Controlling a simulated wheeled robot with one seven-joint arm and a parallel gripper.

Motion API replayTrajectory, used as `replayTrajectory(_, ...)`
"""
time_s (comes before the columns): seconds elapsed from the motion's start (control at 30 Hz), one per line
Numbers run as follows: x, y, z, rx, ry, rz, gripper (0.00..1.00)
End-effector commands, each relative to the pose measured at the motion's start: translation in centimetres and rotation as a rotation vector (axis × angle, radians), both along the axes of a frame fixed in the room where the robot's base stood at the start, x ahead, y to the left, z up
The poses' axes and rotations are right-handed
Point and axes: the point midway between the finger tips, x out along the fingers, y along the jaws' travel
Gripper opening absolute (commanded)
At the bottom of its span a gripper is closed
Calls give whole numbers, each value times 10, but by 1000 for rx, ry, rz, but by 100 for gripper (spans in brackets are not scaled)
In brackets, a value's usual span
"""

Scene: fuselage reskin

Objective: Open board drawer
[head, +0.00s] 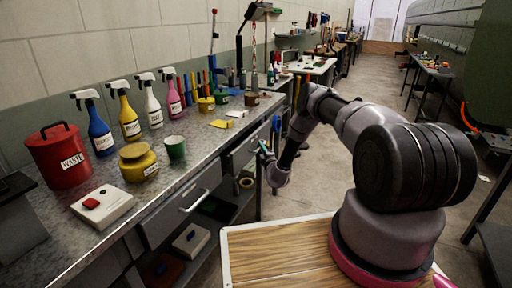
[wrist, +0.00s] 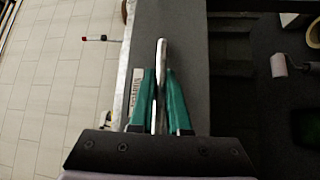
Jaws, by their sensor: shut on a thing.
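The board drawer's grey front (head: 243,153) is under the bench top in the head view, and fills the middle of the wrist view (wrist: 187,28). My gripper (head: 265,150) is at this front. In the wrist view my gripper's green fingers (wrist: 160,100) are closed around the metal bar handle (wrist: 162,50). A label (wrist: 135,88) on the front is partly hidden by a finger, so its words are hard to read. I cannot tell from these views how far the drawer stands out from the bench.
The bench top (head: 190,150) holds spray bottles, a red waste can (head: 62,160) and a yellow pot (head: 138,163). Another drawer handle (head: 194,200) is nearer. A tape roll (head: 245,182) lies on the shelf below. The aisle floor (head: 325,180) beside my arm is open.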

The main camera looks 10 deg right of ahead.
Motion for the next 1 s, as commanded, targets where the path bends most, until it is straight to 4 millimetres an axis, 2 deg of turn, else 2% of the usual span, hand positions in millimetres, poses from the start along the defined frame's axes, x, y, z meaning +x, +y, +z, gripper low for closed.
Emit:
replayTrajectory(0.03,-6,-14,-1,5,3,-10,0)
replayTrajectory(0.27,-42,-62,0,3,3,-9,0)
replayTrajectory(0.6,-104,-145,0,1,1,-7,0)
replayTrajectory(0.8,-127,-177,0,-1,2,-5,0)
replayTrajectory(1.0,-140,-193,0,0,1,-2,0)
